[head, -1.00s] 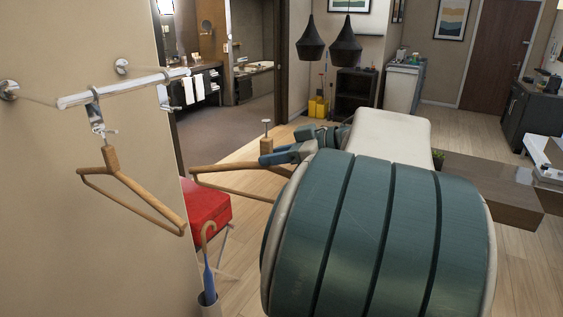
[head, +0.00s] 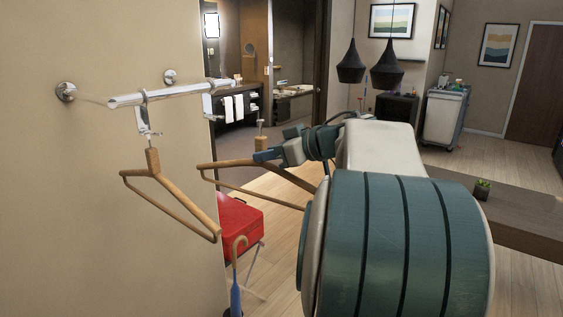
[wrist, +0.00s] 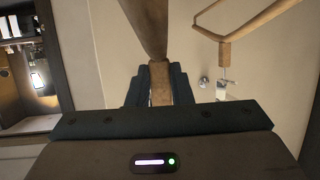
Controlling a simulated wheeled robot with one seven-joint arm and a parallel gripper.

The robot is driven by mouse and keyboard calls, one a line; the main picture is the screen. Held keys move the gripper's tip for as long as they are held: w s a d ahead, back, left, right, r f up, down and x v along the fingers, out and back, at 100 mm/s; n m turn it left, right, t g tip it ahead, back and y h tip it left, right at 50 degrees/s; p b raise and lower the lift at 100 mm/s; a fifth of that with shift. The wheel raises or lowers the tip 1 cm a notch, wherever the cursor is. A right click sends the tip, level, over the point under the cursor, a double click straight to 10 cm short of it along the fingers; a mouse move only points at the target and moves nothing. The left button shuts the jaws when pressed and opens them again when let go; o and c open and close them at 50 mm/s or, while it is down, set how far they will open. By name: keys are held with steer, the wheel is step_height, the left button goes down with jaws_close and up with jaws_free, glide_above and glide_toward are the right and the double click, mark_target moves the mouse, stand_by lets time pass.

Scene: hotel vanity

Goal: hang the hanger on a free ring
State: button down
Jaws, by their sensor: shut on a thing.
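My gripper (head: 263,155) is shut on the neck of a wooden hanger (head: 232,163), right of and below the rail's far end. A short metal pin stands up from that neck. In the wrist view the fingers (wrist: 159,88) close on the neck (wrist: 160,80). A silver rail (head: 175,93) on the wall carries one ring (head: 144,96) near its near end, from which another wooden hanger (head: 152,165) hangs. A second fitting (head: 208,104) hangs near the far end with no hanger seen on it. The hung hanger also shows in the wrist view (wrist: 224,52).
The wall (head: 60,200) is at the left. Below the hangers are a red-topped seat (head: 238,228) and a blue umbrella (head: 236,295) with a curved wooden handle. A low brown table (head: 520,215) with a small plant (head: 482,189) is at the right.

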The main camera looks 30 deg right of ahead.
steer(key=w+a+p, duration=0.4)
steer(key=w, duration=0.6)
steer(key=shift+w, duration=0.35)
steer(key=shift+w+p, duration=0.1)
steer(key=shift+p, duration=0.7)
steer(key=shift+w+a+p, duration=0.2)
steer(key=shift+w+p, duration=0.1)
steer(key=shift+w, duration=0.3)
steer(key=shift+w+a+p, duration=0.2)
steer(key=shift+w+p, duration=0.1)
steer(key=shift+w, duration=0.25)
stand_by(0.7)
steer(key=shift+w+a, duration=0.2)
steer(key=shift+w, duration=0.4)
steer(key=shift+w+a, duration=0.2)
steer(key=shift+w, duration=0.35)
stand_by(1.2)
steer(key=shift+f, duration=0.6)
stand_by(1.0)
